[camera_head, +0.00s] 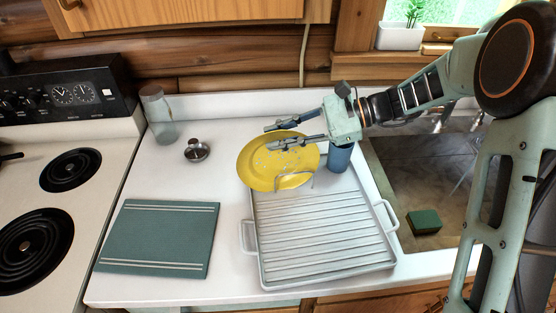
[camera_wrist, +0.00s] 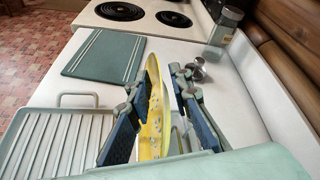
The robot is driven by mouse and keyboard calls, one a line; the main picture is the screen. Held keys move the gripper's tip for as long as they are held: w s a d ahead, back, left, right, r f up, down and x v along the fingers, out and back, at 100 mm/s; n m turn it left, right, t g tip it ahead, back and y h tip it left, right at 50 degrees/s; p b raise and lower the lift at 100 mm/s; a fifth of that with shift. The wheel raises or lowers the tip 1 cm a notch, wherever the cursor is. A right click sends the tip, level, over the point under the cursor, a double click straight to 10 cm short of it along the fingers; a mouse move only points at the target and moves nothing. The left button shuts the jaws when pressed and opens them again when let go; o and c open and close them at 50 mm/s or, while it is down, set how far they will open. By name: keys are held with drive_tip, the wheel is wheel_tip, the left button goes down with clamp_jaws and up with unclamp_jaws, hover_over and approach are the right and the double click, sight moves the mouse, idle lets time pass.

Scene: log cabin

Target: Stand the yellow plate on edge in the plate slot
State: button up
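The yellow plate (camera_head: 262,165) stands tilted on its edge at the back end of the grey drying rack (camera_head: 325,240). Its lower edge is at the thin wire plate slot (camera_head: 311,179), with wire showing in front of it; I cannot tell how deep it sits. My gripper (camera_head: 269,137) is at the plate's upper part, one finger in front and one behind. In the wrist view the plate (camera_wrist: 155,120) shows nearly edge-on between the fingers (camera_wrist: 164,68). The right finger shows a gap from it; the left is close, and contact is unclear. The fingers are apart.
A blue cup (camera_head: 340,158) stands right of the plate, below my gripper. A green board (camera_head: 158,238) lies left of the rack. A metal lidded item (camera_head: 196,151) and a glass jar (camera_head: 158,115) stand at the back left. The sink with a green sponge (camera_head: 424,222) is at right.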

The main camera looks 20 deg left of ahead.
clamp_jaws()
idle(0.3)
